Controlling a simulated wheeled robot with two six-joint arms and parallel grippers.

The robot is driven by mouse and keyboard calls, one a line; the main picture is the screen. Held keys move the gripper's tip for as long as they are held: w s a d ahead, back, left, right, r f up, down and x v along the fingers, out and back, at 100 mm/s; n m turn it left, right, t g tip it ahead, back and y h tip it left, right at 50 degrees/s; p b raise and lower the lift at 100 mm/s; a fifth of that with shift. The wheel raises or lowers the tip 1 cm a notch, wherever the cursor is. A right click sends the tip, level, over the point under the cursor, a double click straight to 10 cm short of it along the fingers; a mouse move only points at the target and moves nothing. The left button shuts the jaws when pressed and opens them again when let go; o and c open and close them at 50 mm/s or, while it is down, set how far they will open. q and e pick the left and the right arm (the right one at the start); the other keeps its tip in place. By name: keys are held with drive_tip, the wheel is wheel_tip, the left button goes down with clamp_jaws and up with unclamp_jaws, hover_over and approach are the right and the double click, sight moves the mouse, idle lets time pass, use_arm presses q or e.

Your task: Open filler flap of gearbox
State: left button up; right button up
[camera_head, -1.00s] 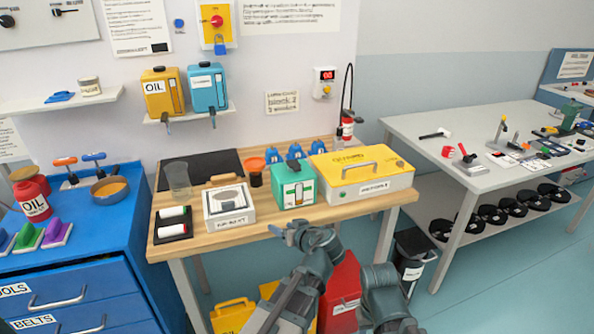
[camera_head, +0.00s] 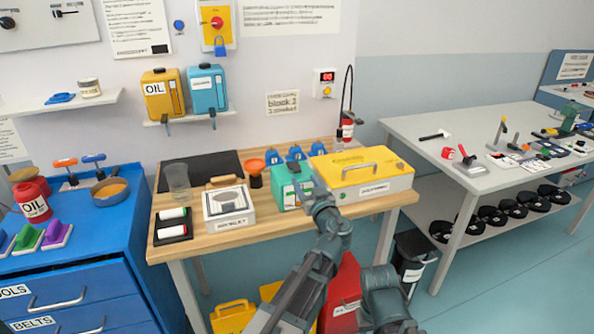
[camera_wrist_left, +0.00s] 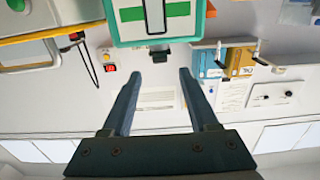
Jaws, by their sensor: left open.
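The gearbox appears to be the green box (camera_head: 281,186) with a white front panel, on the wooden workbench. In the head view my left gripper (camera_head: 314,198) is in front of its right side and hides part of it. In the left wrist view, which is upside down, the green box (camera_wrist_left: 126,26) is at the top with a small dark tab (camera_wrist_left: 160,54) at its edge. My left gripper (camera_wrist_left: 159,72) is open and empty, its fingertips apart on either side of that tab in the picture. I cannot tell whether they touch anything. My right gripper is not in view.
A yellow-topped case (camera_head: 393,166) stands close to the right of the green box. A red container (camera_head: 343,283) is below the bench.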

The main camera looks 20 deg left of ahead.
sight(298, 171)
use_arm(q)
drive_tip(key=x, duration=0.8)
drive_tip(key=shift+s, duration=0.1)
clamp_jaws()
idle(1.2)
